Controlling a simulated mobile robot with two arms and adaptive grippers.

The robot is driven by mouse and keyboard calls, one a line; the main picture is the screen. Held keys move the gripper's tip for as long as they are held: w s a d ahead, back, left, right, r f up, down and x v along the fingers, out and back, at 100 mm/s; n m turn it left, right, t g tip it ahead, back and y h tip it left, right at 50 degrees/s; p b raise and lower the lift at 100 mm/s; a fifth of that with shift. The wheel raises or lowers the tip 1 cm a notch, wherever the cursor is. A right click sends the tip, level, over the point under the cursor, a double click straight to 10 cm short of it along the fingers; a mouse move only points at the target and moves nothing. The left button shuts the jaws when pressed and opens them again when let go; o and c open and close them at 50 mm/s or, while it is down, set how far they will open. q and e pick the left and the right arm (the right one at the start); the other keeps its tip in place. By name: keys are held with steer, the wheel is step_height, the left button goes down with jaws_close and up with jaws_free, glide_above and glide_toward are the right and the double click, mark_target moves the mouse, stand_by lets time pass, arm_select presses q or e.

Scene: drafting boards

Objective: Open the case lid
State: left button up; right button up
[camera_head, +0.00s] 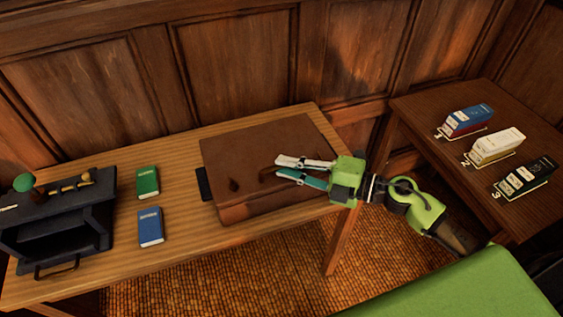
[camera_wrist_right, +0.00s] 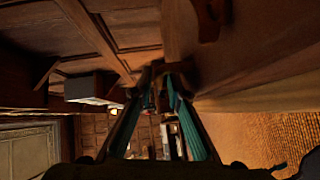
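The case (camera_head: 250,145) is a brown leather box lying shut on the long wooden table. Dark strap-like or latch-like parts show on its top, near the front. My right gripper (camera_head: 277,167) reaches in from the right, over the case's right half, with its fingertips near one of these dark parts. Its fingers are a little apart, and I see nothing held between them. Whether they touch the case is unclear. In the right wrist view the fingers (camera_wrist_right: 160,90) point away, with the case's brown side (camera_wrist_right: 245,45) close at upper right. My left gripper is not in view.
A green book (camera_head: 147,181) and a blue book (camera_head: 150,227) lie left of the case. A dark box-like unit (camera_head: 95,205) stands at the table's left end. A side table (camera_head: 420,110) at right holds several labelled binders or boxes. Panelled wall runs behind.

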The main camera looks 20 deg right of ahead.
steer(key=shift+x, duration=0.95)
jaws_close()
